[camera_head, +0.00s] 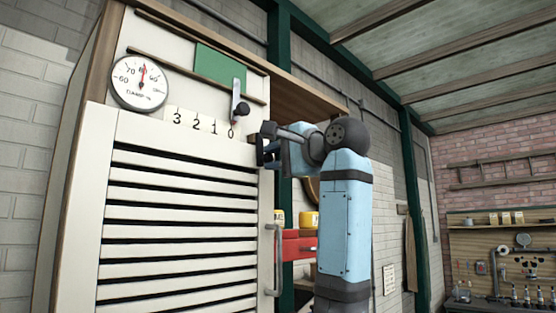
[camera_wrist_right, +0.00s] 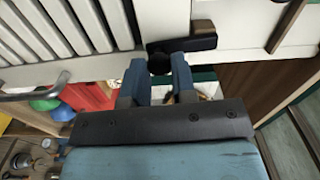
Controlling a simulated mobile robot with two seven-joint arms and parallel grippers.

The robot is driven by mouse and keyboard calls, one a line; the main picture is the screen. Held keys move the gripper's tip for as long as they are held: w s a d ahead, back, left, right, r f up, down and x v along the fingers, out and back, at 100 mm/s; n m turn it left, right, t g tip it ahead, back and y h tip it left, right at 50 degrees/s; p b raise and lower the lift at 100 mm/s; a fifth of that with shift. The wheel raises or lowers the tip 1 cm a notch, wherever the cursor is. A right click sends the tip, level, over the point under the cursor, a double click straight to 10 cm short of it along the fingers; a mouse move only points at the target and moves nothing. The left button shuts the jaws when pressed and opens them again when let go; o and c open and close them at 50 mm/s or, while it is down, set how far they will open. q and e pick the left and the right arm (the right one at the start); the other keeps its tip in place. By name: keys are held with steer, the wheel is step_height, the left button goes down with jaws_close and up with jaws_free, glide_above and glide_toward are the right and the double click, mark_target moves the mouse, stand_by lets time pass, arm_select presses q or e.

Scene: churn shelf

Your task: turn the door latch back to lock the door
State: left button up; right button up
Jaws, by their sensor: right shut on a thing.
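The white slatted door (camera_head: 180,225) of the cabinet stands in the left half of the head view, and its slats (camera_wrist_right: 60,25) also show at upper left in the wrist view. The latch (camera_wrist_right: 183,44) is a dark bar with a round black knob (camera_wrist_right: 158,63), near the door's top corner. My right gripper (camera_head: 267,147) is at that corner in the head view, hiding most of the latch. In the wrist view my right gripper's blue fingers (camera_wrist_right: 156,76) are on both sides of the knob, shut on it. My left gripper is in neither view.
A door handle (camera_head: 278,260) is lower on the door's right edge. Above the door are a dial (camera_head: 140,80), a green plate (camera_head: 220,68) and a lever (camera_head: 237,98) over a 3-2-1-0 scale. A red shelf unit (camera_head: 298,245) with yellow tins stands behind my right arm.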

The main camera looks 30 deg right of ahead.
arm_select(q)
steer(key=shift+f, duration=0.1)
arm_select(e)
steer(key=shift+a+m, duration=0.15)
steer(key=shift+m, duration=0.35)
steer(key=o, duration=0.9)
steer(key=shift+s, duration=0.1)
